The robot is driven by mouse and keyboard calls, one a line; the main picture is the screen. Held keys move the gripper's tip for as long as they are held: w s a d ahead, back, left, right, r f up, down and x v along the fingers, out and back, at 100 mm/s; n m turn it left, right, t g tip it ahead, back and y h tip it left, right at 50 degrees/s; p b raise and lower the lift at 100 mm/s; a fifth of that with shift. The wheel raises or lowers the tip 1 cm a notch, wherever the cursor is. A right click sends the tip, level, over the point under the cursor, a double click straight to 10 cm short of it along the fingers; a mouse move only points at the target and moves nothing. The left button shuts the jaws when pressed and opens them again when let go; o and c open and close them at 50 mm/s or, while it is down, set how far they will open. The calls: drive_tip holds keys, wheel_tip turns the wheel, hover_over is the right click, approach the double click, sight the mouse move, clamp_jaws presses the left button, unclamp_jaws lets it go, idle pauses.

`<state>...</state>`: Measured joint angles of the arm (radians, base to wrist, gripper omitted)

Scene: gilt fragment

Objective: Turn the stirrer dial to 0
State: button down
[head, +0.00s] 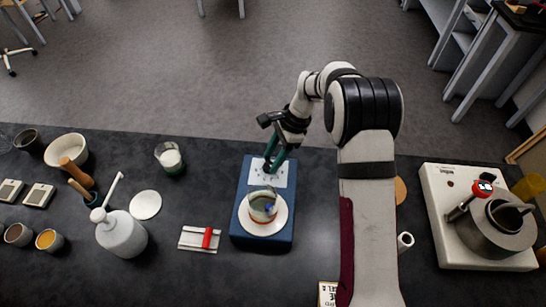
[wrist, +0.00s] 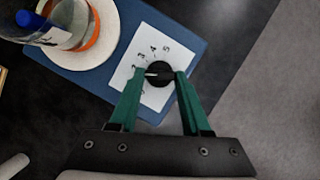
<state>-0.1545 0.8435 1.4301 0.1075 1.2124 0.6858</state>
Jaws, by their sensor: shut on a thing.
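The blue stirrer (head: 242,238) stands on the dark bench in the head view, with a beaker (head: 262,205) on its round white plate. Its black dial (wrist: 159,74) sits on a white panel (wrist: 145,52) with printed numbers in the wrist view. A pale pointer line on the dial faces left in that view; the number it faces is hard to read. My gripper (wrist: 160,76) has its green fingers on either side of the dial and is shut on it. In the head view my gripper (head: 271,168) comes down over the panel and hides the dial.
A white wash bottle (head: 121,234) stands farther left. A white device with a metal pot (head: 490,232) stands at the right.

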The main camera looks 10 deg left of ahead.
drive_tip(key=n+g+h, duration=0.1)
drive_tip(key=n, duration=0.3)
drive_tip(key=shift+w+a, duration=0.1)
drive_tip(key=shift+w, duration=0.1)
drive_tip(key=n+h, duration=0.1)
drive_tip(key=n, duration=0.1)
drive_tip(key=n+g, duration=0.1)
drive_tip(key=n, duration=0.2)
drive_tip(key=shift+w+a+n+h, duration=0.1)
drive_tip(key=shift+a+n+h, duration=0.1)
drive_tip(key=shift+n+h, duration=0.15)
drive_tip(key=shift+c, duration=1.8)
unclamp_jaws()
drive_tip(key=v, duration=0.7)
drive_tip(key=shift+w+r, duration=0.15)
drive_tip(key=shift+r, duration=0.1)
drive_tip(key=shift+a, duration=0.1)
